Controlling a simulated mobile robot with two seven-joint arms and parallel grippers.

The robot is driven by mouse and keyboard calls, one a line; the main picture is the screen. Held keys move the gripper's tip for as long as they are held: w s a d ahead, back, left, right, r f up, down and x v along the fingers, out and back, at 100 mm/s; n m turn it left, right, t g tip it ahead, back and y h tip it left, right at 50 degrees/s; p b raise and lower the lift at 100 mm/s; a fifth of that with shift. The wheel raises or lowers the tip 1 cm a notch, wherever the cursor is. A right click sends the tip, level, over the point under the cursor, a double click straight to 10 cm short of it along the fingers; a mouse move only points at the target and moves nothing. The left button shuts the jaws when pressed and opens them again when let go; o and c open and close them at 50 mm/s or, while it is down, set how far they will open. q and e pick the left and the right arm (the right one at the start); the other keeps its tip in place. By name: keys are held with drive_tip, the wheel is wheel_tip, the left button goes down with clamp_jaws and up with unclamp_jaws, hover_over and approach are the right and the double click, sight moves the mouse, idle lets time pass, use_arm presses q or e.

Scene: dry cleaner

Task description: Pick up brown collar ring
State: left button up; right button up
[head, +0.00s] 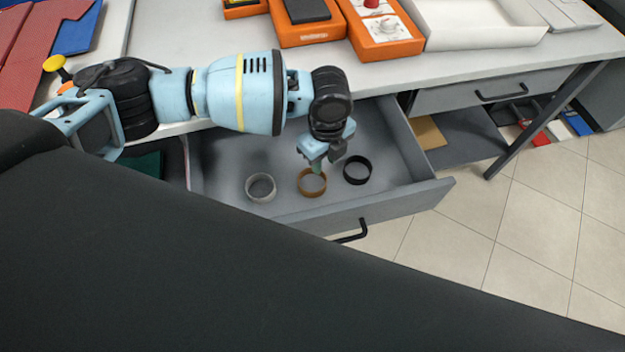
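The brown collar ring (312,190) lies in the open grey drawer (400,200), between a whitish ring on its left and a black ring on its right. My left gripper (318,168) reaches down into the drawer from above. Its light blue fingers are at the far side of the brown ring, and one fingertip overlaps the ring's upper edge in the picture. I cannot tell whether they touch the ring or whether the gap between the fingers is closed. My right gripper is not in view.
The whitish ring (261,187) and black ring (357,170) lie close by. The desk top (480,66) holds orange boxes (382,30) and a white tray (478,22). The drawer's front wall and black handle (351,233) face the tiled floor. A closed drawer (480,97) is at right.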

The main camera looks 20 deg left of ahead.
sight(324, 173)
use_arm(q)
drive_tip(key=shift+f, duration=2.65)
drive_tip(key=shift+w, duration=0.1)
drive_tip(key=shift+c, duration=0.3)
clamp_jaws()
